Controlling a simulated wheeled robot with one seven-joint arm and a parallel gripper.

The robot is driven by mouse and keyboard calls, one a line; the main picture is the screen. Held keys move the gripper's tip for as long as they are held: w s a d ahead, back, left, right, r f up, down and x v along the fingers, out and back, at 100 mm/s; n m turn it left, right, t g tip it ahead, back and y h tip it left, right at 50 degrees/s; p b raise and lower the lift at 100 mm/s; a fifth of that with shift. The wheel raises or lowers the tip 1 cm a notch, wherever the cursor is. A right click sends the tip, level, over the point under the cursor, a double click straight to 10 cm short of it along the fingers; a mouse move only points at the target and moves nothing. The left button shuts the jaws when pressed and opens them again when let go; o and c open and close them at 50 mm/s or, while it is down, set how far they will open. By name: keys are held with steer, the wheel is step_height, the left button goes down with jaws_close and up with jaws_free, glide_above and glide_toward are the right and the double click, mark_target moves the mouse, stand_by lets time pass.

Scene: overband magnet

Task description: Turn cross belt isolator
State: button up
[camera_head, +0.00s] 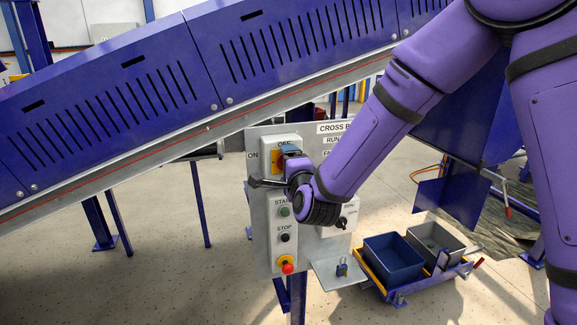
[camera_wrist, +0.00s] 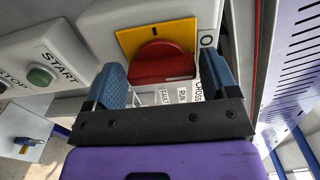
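The cross belt isolator is a red rotary handle (camera_wrist: 163,66) on a yellow plate (camera_wrist: 157,34) in the wrist view. In the head view, part of the yellow plate (camera_head: 276,161) shows below the OFF label, and the red handle is mostly hidden by my gripper. My gripper (camera_head: 287,153) is at the isolator on the upper part of the control panel (camera_head: 257,225). In the wrist view, my gripper's blue-padded fingers (camera_wrist: 163,68) stand apart, one on each side of the red handle. Narrow gaps seem to remain; contact cannot be told.
Below the isolator are a green START button (camera_head: 284,212), a black STOP button (camera_head: 285,238) and a red button (camera_head: 287,268). A small shelf (camera_head: 335,273) juts out low on the panel. The blue conveyor (camera_head: 150,85) slopes close above. A blue bin (camera_head: 393,260) stands at lower right.

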steer(key=shift+o, duration=0.7)
steer(key=v, duration=1)
steer(key=shift+s, duration=0.4)
steer(key=shift+d, duration=0.1)
